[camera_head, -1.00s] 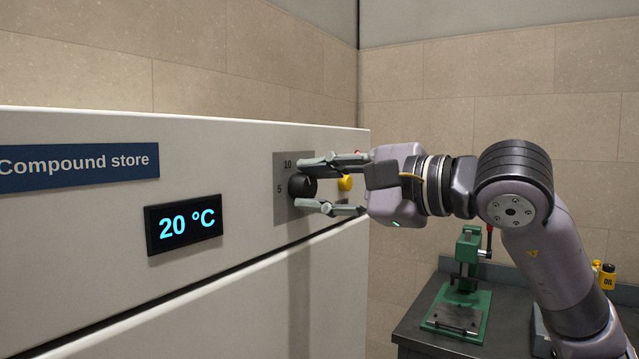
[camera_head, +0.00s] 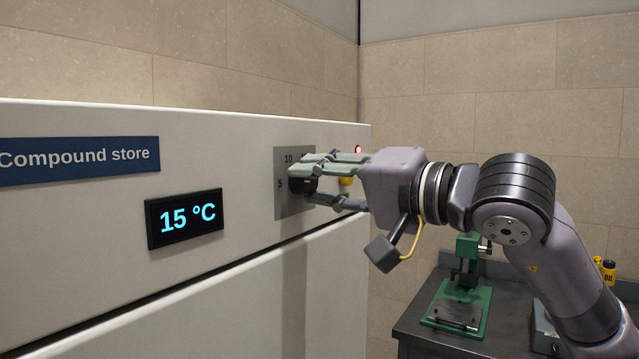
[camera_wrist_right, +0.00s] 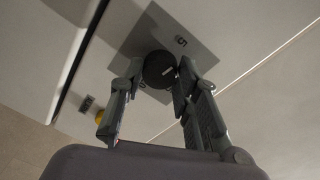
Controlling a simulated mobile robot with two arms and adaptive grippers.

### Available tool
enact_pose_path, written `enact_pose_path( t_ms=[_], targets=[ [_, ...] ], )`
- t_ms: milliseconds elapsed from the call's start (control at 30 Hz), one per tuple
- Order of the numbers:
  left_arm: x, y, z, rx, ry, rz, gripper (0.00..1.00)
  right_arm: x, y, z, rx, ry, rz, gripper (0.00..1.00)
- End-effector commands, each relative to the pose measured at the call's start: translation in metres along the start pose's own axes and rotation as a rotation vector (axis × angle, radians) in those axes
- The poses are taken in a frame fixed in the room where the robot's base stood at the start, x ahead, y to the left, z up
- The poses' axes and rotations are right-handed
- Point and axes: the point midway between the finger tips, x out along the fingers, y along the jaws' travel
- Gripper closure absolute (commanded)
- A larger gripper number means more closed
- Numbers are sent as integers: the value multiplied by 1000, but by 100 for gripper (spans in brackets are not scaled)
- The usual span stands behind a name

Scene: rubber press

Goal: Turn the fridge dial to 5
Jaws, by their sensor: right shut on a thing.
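The fridge dial is a round black knob (camera_head: 301,185) on a grey plate (camera_head: 282,208) on the white fridge front. The marks 10 and 5 show on the plate; others are covered by my gripper. My right gripper (camera_head: 306,182) is shut on the dial, with its fingers on either side of it. The fridge display (camera_head: 184,219) reads 15 °C. My left gripper is not in view.
A blue sign (camera_head: 80,161) reads "Compound store". A yellow knob or button (camera_head: 346,181) and a small red light (camera_head: 358,150) are close behind my right fingers. A green press (camera_head: 460,300) stands on a dark bench at the lower right, near my forearm.

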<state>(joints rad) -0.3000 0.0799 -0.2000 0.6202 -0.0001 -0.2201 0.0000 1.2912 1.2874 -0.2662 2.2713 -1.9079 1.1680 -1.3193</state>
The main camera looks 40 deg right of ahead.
Motion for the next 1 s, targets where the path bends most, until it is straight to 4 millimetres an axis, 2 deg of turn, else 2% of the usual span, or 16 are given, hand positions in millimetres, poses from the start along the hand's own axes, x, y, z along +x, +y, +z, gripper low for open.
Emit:
enact_pose_path(
  t_ms=[333,900,933,1000],
  targets=[
    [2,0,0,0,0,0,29,0,2,1,-145,6,-9,98],
    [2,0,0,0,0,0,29,0,2,2,-173,6,-11,98],
    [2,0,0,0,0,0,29,0,2,2,-173,6,-11,68],
    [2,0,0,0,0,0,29,0,2,2,-173,7,-11,64]
  ],
)
